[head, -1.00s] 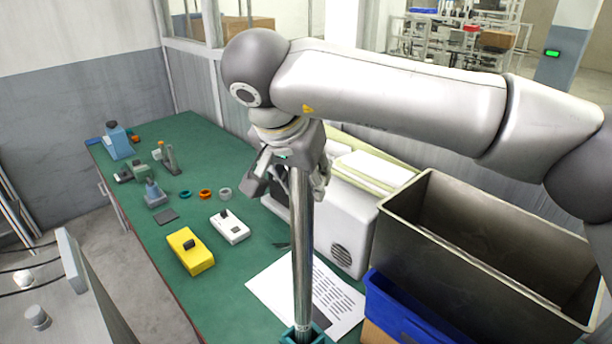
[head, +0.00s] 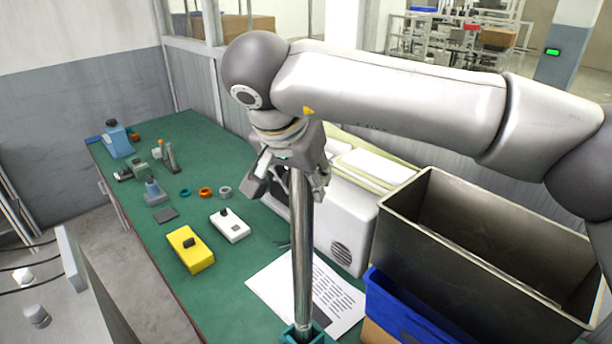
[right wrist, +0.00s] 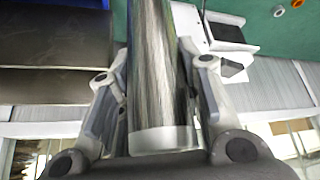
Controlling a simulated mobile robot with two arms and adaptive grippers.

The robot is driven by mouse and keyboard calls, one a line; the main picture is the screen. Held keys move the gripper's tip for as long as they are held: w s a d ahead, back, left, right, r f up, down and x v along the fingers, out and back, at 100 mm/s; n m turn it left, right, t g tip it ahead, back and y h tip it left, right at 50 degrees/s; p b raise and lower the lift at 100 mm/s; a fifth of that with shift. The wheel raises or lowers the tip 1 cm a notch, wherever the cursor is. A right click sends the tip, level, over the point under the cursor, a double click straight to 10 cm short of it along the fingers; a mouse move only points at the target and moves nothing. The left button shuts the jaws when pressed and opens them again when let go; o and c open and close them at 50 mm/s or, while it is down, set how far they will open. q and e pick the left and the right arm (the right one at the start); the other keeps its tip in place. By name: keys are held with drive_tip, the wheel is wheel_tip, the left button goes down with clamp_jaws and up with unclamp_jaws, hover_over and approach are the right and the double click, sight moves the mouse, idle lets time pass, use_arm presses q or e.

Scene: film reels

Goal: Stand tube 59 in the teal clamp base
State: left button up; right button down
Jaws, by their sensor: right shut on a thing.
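Tube 59, a long shiny metal tube (head: 302,245), stands about upright in the head view. Its lower end meets the teal clamp base (head: 302,334) at the bottom edge of the picture; the cut-off view hides how deep it sits. My right gripper (head: 292,182) is shut on the upper part of the tube. In the right wrist view the fingers (right wrist: 160,100) lie on both sides of the tube (right wrist: 158,60), whose pale end band is near the palm. No number can be read on the tube. My left gripper is not in view.
A printed sheet (head: 270,287) lies beside the tube. A blue bin (head: 405,315) and a large metal bin (head: 470,270) stand at right, a white machine (head: 345,222) behind. Yellow (head: 192,255) and white (head: 230,230) boxes and small rings (head: 205,192) lie on the green bench.

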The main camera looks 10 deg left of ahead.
drive_tip(key=shift+f, duration=0.25)
drive_tip(key=c, duration=1.3)
unclamp_jaws()
drive_tip(key=shift+s, duration=0.1)
drive_tip(key=shift+s+a+r+p, duration=0.1)
drive_tip(key=shift+s+r+p, duration=0.2)
drive_tip(key=shift+r, duration=0.4)
drive_tip(key=p+v, duration=0.5)
drive_tip(key=v, duration=0.4)
drive_tip(key=shift+s+r, duration=0.15)
